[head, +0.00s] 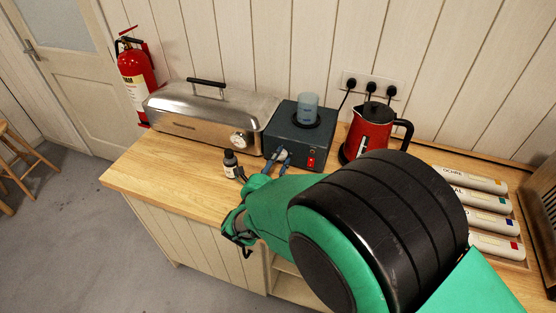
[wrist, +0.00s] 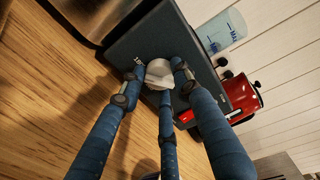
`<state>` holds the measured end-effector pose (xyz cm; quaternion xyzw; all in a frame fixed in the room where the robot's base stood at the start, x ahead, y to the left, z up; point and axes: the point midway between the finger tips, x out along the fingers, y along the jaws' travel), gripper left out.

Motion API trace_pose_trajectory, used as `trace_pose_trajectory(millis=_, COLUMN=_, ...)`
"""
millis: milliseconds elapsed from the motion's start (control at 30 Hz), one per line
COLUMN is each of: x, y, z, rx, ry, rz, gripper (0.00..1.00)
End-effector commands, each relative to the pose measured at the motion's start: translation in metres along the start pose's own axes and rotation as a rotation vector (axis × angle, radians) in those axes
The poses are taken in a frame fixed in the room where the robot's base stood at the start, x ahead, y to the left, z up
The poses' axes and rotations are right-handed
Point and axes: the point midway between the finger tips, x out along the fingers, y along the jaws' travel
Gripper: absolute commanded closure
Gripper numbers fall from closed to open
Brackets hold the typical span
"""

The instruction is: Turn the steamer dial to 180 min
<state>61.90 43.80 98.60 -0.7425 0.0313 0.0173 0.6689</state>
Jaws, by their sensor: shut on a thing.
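My gripper (wrist: 158,84) has dark blue fingers closed around a pale knob (wrist: 160,70) on the front of a dark blue-grey box (wrist: 165,37). In the head view the gripper (head: 276,158) reaches the front of that box (head: 290,122), and the fingers partly cover the knob. Left of the box stands a long silver steamer-like case (head: 190,108) with a black lid handle and a round pale dial (head: 243,141); no finger touches that dial. The frames do not settle which device is the steamer. The scale marks and the knob's setting are not readable.
A red kettle (head: 369,130) stands right. The counter's left front (head: 165,176) is clear.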

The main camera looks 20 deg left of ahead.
Motion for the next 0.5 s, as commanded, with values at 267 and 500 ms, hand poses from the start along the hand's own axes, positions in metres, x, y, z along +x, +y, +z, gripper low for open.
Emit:
trace_pose_trajectory(millis=267, x=0.0007, y=-0.0011, z=-0.0018, rx=0.129, ry=-0.006, rz=0.0, gripper=0.95)
trace_pose_trajectory(millis=500, x=0.0007, y=-0.0003, z=-0.0022, rx=0.159, ry=-0.007, rz=0.001, gripper=0.95)
